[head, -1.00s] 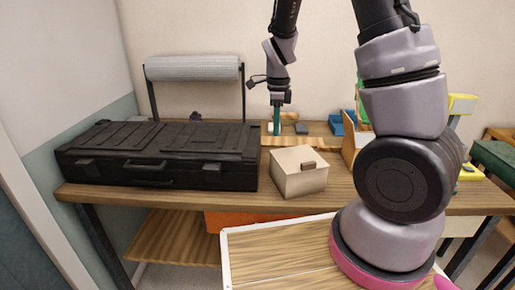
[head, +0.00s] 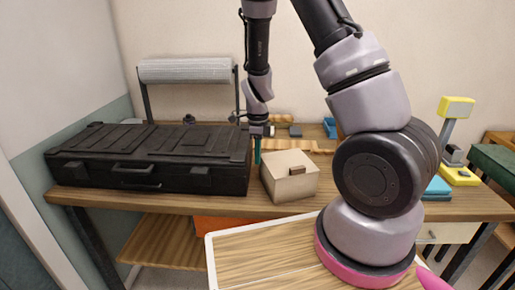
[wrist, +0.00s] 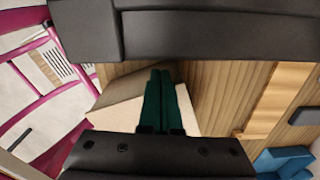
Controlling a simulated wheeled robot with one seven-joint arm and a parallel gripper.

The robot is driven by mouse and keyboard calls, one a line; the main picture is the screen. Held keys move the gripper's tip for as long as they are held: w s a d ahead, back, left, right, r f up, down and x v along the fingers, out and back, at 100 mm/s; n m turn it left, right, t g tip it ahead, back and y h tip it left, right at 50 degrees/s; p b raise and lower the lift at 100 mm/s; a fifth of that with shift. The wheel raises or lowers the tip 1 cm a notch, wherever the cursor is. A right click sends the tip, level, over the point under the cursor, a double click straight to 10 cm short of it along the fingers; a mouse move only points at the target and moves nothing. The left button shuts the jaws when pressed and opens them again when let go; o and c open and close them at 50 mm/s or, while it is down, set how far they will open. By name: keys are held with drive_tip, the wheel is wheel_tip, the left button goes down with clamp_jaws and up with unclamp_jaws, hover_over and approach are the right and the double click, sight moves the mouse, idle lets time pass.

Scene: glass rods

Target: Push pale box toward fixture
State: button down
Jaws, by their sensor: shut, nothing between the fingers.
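The pale box (head: 287,183), with a small brown tab on its front, sits on the wooden table near the front edge. My gripper (head: 257,162) points down at the box's back left corner, between it and the black case. Its green fingers are together and empty. In the wrist view the fingers (wrist: 161,75) overlap part of the pale box (wrist: 186,115); I cannot tell whether they touch it. I cannot surely pick out the fixture; my arm hides the table right of the box.
A large black case (head: 150,160) lies close on the left. A wooden strip (head: 308,146) and a small dark block (head: 295,132) are behind the box. A yellow-topped stand (head: 455,125) and blue item (head: 437,187) are at right. The front table edge is close.

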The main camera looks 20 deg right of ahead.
sight(267, 159)
drive_tip(key=shift+f, duration=0.1)
drive_tip(key=shift+s+d, duration=0.35)
drive_tip(key=shift+d, duration=0.35)
drive_tip(key=shift+s+d, duration=0.3)
drive_tip(key=shift+d, duration=0.4)
